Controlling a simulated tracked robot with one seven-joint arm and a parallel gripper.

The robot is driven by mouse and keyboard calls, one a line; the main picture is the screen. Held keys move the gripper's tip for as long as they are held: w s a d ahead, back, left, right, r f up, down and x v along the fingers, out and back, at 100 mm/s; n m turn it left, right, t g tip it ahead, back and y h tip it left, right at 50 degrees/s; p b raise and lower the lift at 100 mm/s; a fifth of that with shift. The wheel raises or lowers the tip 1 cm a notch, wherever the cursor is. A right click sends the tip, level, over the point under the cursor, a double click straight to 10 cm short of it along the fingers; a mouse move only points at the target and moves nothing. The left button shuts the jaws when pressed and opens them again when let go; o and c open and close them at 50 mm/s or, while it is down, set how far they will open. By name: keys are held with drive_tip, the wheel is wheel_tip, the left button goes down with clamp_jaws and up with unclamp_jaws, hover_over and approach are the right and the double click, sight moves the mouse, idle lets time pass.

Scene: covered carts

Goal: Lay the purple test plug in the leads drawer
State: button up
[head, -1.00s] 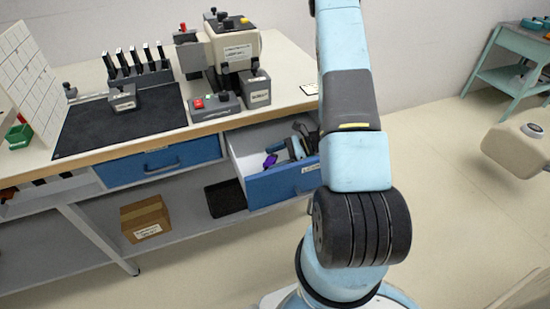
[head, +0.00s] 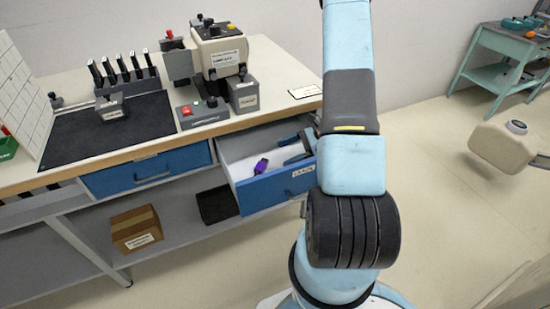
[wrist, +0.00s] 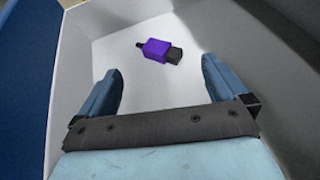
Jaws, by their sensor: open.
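The purple test plug (head: 261,166), purple with a dark end, lies on the pale floor of the open leads drawer (head: 285,184), near its front left. It also shows in the wrist view (wrist: 155,49), lying flat beyond my fingertips and touching neither. My gripper (wrist: 158,80) is open and empty, inside or just over the drawer. In the head view my gripper (head: 297,147) is partly hidden by my own arm, to the right of the plug. The drawer's right part is hidden behind my arm.
A second blue drawer (head: 147,171) to the left is shut. The bench above carries a tester machine (head: 219,50), a red-button box (head: 201,113) and a dark mat (head: 100,128). A cardboard box (head: 136,228) and a black tray (head: 217,204) sit on the lower shelf.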

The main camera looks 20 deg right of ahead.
drive_tip(key=v, duration=0.3)
drive_tip(key=shift+r, duration=0.2)
drive_tip(key=s+a+r+n+g+h, duration=0.2)
drive_tip(key=a+r+n, duration=0.3)
drive_tip(key=r, duration=0.5)
drive_tip(key=s+a+r+n+g+h, duration=0.2)
drive_tip(key=a+r+n+h, duration=0.15)
drive_tip(key=r+n, duration=0.45)
drive_tip(key=s+a+r+n+t+h, duration=0.2)
drive_tip(key=s+r, duration=0.4)
drive_tip(key=r, duration=0.3)
drive_tip(key=s+a+r+n+t+h, duration=0.2)
drive_tip(key=s+r+n+t+h, duration=0.2)
drive_tip(key=s+r, duration=0.3)
wheel_tip(320, 180, up, 4)
drive_tip(key=shift+a+f+n+h, duration=0.15)
drive_tip(key=shift+a+n+h, duration=0.15)
drive_tip(key=shift+n+h, duration=0.6)
drive_tip(key=shift+c, duration=0.5)
